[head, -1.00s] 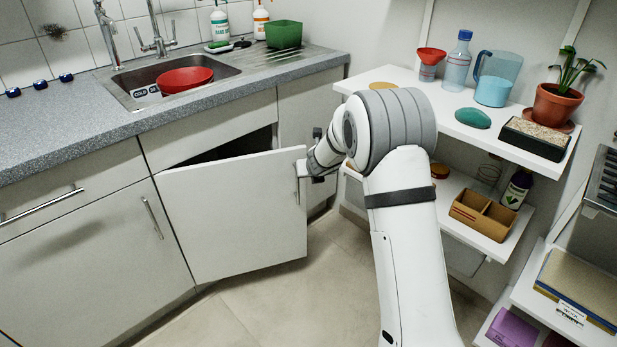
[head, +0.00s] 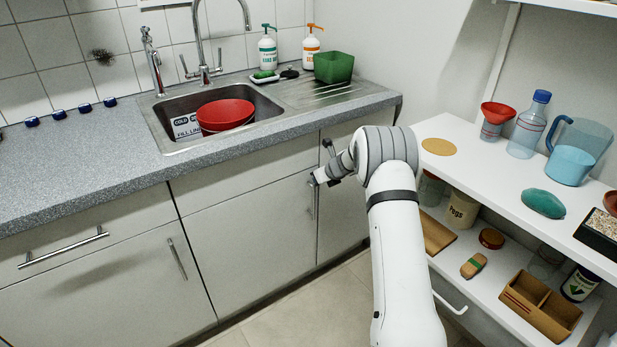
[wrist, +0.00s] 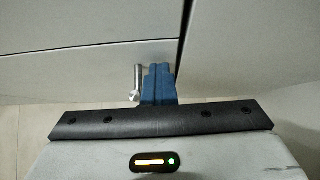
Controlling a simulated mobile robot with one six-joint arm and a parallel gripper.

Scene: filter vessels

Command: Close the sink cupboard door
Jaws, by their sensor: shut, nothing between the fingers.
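The sink cupboard door (head: 250,244) is the pale panel under the sink. In the head view it lies flush with the cabinet front, with no dark opening showing around it. Its upright bar handle (head: 310,198) is near its right edge, partly behind my gripper. My gripper (head: 313,181) is at the door's upper right edge, close to the handle. In the wrist view, the blue fingers of my gripper (wrist: 158,84) are together with nothing between them, beside the metal handle (wrist: 137,82) and near the dark seam. Whether the fingertips touch the door cannot be told.
Above is the grey worktop (head: 90,185) with a sink holding a red bowl (head: 226,114). White shelves (head: 455,140) with bottles, a jug and boxes stand close to the right of my arm. Floor (head: 300,310) is clear before the door.

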